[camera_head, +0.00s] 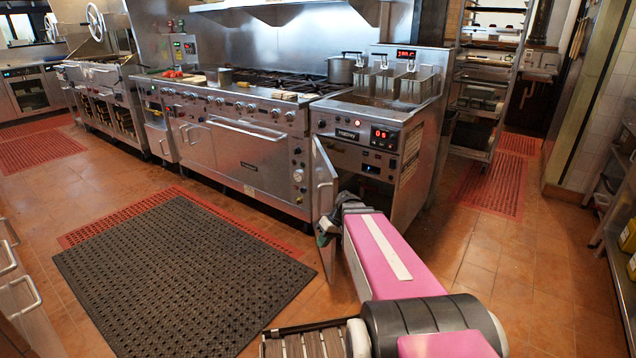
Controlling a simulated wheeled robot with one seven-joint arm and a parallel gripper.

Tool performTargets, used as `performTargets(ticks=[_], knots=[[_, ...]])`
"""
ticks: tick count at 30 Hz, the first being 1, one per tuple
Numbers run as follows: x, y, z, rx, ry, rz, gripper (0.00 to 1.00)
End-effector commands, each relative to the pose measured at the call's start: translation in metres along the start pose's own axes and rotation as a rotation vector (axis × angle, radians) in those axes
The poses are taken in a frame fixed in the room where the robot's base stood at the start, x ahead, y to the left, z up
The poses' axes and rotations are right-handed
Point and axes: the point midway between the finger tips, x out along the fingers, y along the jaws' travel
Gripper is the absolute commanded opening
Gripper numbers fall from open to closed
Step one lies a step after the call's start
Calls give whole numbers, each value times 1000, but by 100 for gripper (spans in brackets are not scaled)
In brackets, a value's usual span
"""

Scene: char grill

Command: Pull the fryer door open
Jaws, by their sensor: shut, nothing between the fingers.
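The fryer (366,130) is a steel unit with baskets on top and red displays, right of the range. Its door (325,205) is hinged at the left and stands swung well out from the cabinet, pointing toward me. A bar handle shows on the door. My arm hides part of the cabinet opening.
The range (243,156) with an oven front stands left of the fryer. A black mat (168,275) lies on the tiled floor at left. A tall rack (483,85) stands behind at right. Floor right of my arm is clear, with shelving at the far right edge.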

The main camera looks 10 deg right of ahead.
Motion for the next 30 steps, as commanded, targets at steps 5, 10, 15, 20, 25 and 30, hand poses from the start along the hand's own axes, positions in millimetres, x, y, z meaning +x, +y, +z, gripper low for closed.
performTargets(ticks=[5, 10, 15, 20, 25, 30], knots=[[-21, 16, -34, -156, 114, -162, 0], [-66, 42, -75, -416, 357, -345, 0], [-130, 72, -107, -707, 685, -439, 0], [-178, 95, -119, -897, 928, -439, 0], [-198, 103, -121, -980, 1038, -422, 0], [-192, 92, -128, -987, 1045, -421, 0]])
